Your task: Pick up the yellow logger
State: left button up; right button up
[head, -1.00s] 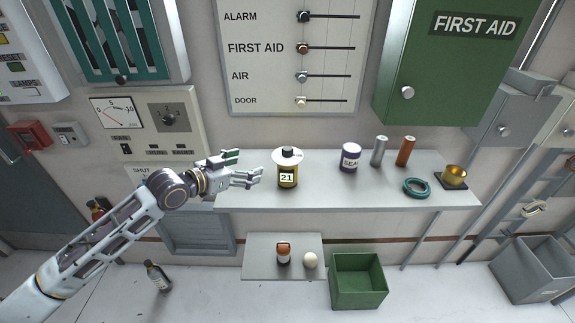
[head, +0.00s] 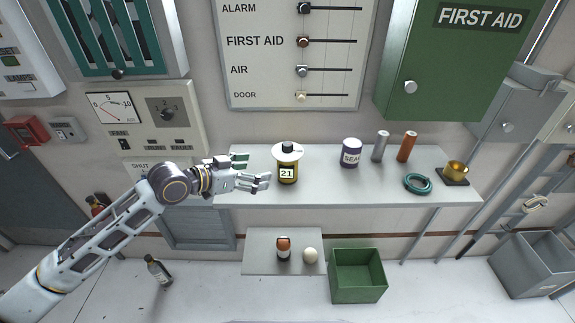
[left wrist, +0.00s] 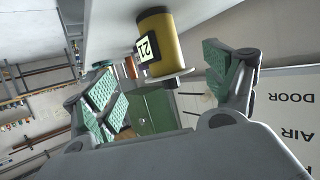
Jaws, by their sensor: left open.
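The yellow logger (head: 288,172) is a short cylinder with a white disc and dark knob on top and a "21" label. It stands upright on the left part of the grey shelf (head: 330,195). My left gripper (head: 255,172) is open and empty just left of the logger, pointing at it. In the left wrist view the logger (left wrist: 160,40) shows upside down, ahead of and between the open fingers (left wrist: 165,90), apart from them. My right gripper is in neither view.
On the shelf stand a "SEAL" jar (head: 351,153), a grey cylinder (head: 380,146), an orange cylinder (head: 406,147), a teal ring (head: 417,184) and a brass cup (head: 456,172). A lower shelf (head: 262,262) and green bin (head: 357,291) are below. A lever panel (head: 265,80) is behind.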

aim_at(279, 165)
pick_arm(q)
jog(key=shift+p+x, duration=0.3)
jog(key=shift+x, duration=1.45)
jog(key=shift+p+x, duration=0.3)
jog(key=shift+x, duration=2)
jog(key=shift+w+d, duration=0.15)
jog(key=shift+w, duration=0.05)
jog(key=shift+d, duration=0.1)
jog(key=shift+r+p+x, duration=0.25)
jog(key=shift+p+x, duration=0.35)
jog(key=shift+x, duration=2)
jog(key=shift+w, duration=0.1)
jog(key=shift+c, duration=0.3)
